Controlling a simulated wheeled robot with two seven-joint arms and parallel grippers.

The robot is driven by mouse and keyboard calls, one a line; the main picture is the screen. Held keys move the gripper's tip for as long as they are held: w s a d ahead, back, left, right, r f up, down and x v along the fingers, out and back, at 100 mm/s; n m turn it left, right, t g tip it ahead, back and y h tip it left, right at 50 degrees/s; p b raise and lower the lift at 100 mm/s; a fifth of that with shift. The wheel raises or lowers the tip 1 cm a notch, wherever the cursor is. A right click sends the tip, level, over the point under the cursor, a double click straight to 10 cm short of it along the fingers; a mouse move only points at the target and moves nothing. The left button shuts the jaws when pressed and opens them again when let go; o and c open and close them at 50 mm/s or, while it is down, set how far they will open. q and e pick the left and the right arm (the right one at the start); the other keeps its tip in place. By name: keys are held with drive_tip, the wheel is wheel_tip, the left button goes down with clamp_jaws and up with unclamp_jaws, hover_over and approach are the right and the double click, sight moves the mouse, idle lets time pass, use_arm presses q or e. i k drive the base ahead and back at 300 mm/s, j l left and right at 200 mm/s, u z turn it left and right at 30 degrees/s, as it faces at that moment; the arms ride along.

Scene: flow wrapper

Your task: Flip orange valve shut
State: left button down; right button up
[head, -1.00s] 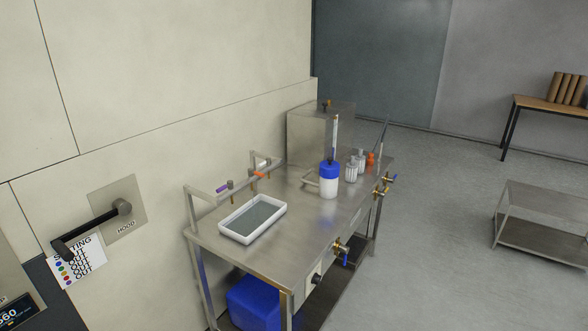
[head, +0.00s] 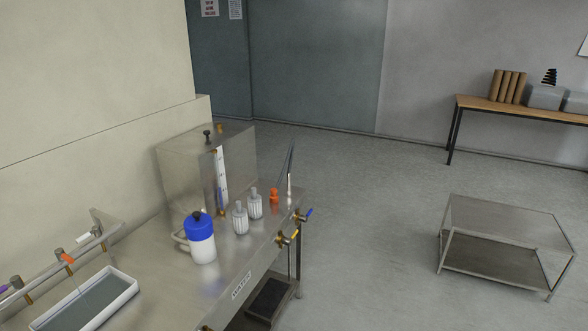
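A small valve with an orange handle (head: 67,258) sits on the metal rail (head: 50,262) at the back left of the steel bench (head: 222,285). The handle is small, so I cannot tell whether the valve is open or shut. A purple handle (head: 5,291) and a white handle (head: 84,238) sit on the same rail on either side of it. Neither of my grippers is in view.
A white tray (head: 124,285), a blue-lidded white jug (head: 201,247), two ribbed bottles (head: 240,220) and a small orange item (head: 274,197) stand on the bench. Floor to the right is clear up to a low cart (head: 505,222).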

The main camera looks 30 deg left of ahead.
sight(60, 252)
drive_tip(key=i+u, duration=0.15)
drive_tip(key=i, duration=0.4)
drive_tip(key=i+l+u, duration=0.1)
drive_tip(key=i, duration=0.5)
drive_tip(key=i+l+u, duration=0.15)
drive_tip(key=i, duration=0.4)
drive_tip(key=i+u, duration=0.3)
drive_tip(key=u, duration=0.15)
drive_tip(key=i+l+u, duration=0.15)
drive_tip(key=u, duration=0.3)
drive_tip(key=i+l+u, duration=0.3)
drive_tip(key=u, duration=0.15)
drive_tip(key=i+l+u, duration=0.25)
drive_tip(key=u, duration=0.25)
drive_tip(key=i+l+u, duration=0.15)
drive_tip(key=u, duration=0.2)
drive_tip(key=i+l+u, duration=0.15)
drive_tip(key=l+u, duration=0.2)
drive_tip(key=i+l+u, duration=0.1)
drive_tip(key=l+u, duration=0.3)
drive_tip(key=j, duration=0.1)
